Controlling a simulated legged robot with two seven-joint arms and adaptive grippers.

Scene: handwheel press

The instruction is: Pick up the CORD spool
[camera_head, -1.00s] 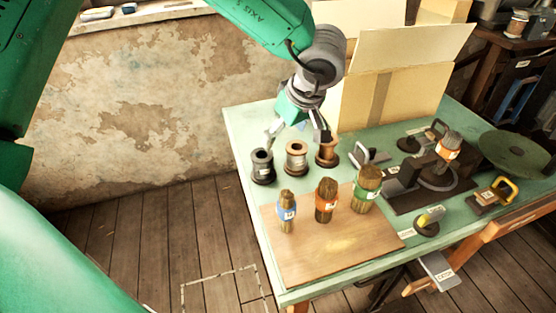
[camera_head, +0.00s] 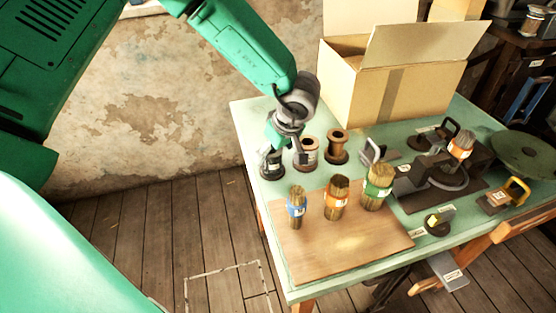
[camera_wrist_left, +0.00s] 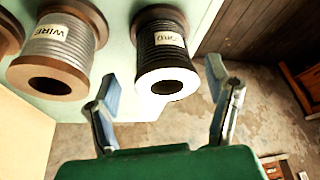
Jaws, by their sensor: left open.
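Three spools stand in a row at the back left of the green table: a dark spool (camera_head: 271,166), a grey-wound spool (camera_head: 306,155) and a brown spool (camera_head: 337,147). My left gripper (camera_head: 286,156) is open over the dark spool and partly hides it. My right gripper is not in view.
Several banded brush-like bundles, such as an orange-banded one (camera_head: 336,198), stand on a wooden board (camera_head: 340,245) in front. An open cardboard box (camera_head: 400,95) stands behind the spools. A dark press fixture (camera_head: 450,180) is at right.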

